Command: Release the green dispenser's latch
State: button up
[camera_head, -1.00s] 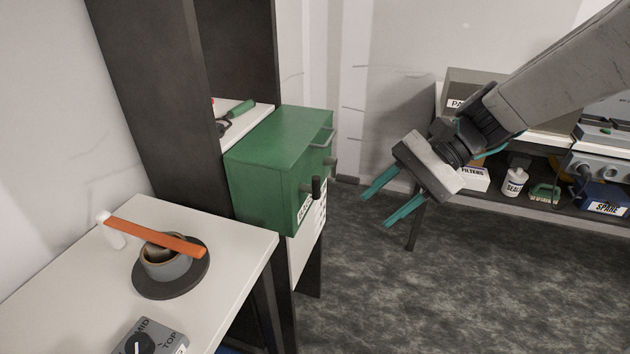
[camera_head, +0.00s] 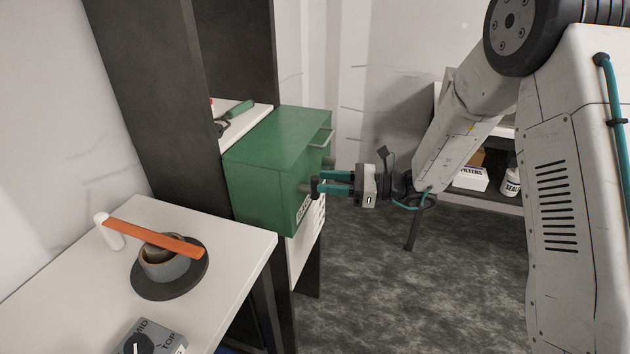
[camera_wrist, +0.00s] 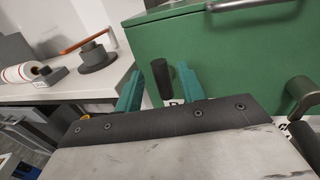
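The green dispenser (camera_head: 265,170) is a box mounted beside the dark shelf unit. A small lever with an upright black grip (camera_head: 315,187) sticks out of its front face; it looks like the latch. My gripper (camera_head: 322,183) is at this grip, its teal fingers pointing at the dispenser. In the wrist view the black grip (camera_wrist: 161,82) stands between the two spread fingers, closer to the right one. The gripper is open and not clamped on it. A label below the lever is partly hidden.
A bar handle (camera_head: 322,137) and a grey knob (camera_head: 329,162) also project from the dispenser's front. A white table (camera_head: 60,265) at left holds a cup on a dark saucer (camera_head: 190,275) with an orange strip across it. The floor in front is clear.

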aim_at(315, 178)
jog(key=shift+w+a, duration=0.15)
jog(key=shift+a, duration=0.85)
jog(key=shift+w+a, duration=0.15)
jog(key=shift+a, duration=0.8)
grip_shut()
